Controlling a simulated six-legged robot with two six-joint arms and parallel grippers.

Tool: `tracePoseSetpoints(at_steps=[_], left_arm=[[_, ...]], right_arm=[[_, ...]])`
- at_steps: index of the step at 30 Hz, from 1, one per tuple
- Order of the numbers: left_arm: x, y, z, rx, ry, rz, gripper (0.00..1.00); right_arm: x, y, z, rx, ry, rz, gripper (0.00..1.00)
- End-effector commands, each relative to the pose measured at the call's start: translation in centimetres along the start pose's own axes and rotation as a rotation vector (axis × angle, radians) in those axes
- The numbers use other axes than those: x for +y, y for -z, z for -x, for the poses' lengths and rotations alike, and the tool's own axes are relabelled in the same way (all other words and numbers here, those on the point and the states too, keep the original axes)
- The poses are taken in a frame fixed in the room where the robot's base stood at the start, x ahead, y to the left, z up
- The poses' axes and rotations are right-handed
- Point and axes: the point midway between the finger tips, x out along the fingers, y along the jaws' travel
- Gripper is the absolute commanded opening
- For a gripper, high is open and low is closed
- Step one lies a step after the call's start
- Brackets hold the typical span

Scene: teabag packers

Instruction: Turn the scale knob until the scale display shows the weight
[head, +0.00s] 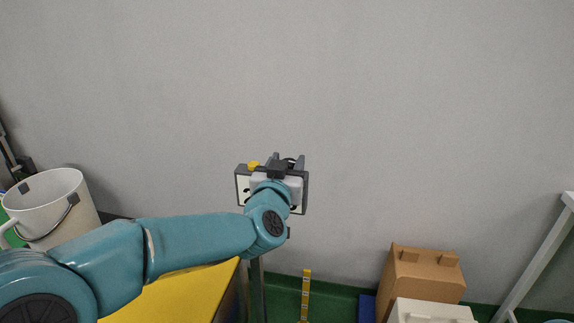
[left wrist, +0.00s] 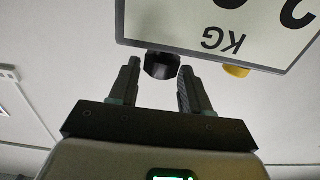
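The scale display (left wrist: 212,22) is a white panel in a dark frame. In the left wrist view it is upside down, with "KG" and large digits partly cut off. In the head view the display (head: 242,188) is mostly behind my left arm. A black knob (left wrist: 162,66) and a yellow knob (left wrist: 237,70) sit along one edge of the frame; the yellow knob (head: 254,165) also shows in the head view. My left gripper (left wrist: 159,80) is open, its fingertips on either side of the black knob, with gaps visible. My right gripper is not in view.
A yellow-topped table (head: 185,295) is below my left arm, with a white bucket (head: 70,205) at the left. Cardboard (head: 425,272) and white (head: 430,311) boxes stand at the lower right. A plain grey wall is behind the display.

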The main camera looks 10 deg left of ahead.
Motion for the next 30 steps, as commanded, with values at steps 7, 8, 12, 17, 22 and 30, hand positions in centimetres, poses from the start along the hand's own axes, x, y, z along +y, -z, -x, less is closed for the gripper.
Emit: tracePoseSetpoints(at_steps=[7,8,12,17,22,30], left_arm=[[0.0,-0.2,0.4,-0.004,-0.001,0.000,0.48],[0.0,-0.2,0.7,-0.004,-0.002,0.000,0.48],[0.1,-0.2,3.3,-0.002,-0.004,0.000,0.48],[0.1,-0.1,7.6,0.000,-0.004,0.000,0.48],[0.1,0.1,12.0,0.002,-0.003,0.000,0.48],[0.0,0.1,15.9,0.000,-0.001,0.001,0.48]], right_arm=[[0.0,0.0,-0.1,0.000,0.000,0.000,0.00],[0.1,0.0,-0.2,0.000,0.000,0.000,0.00],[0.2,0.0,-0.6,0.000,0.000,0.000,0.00],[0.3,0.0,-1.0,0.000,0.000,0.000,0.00],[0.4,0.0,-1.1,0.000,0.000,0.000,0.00],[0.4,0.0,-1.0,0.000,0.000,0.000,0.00]])
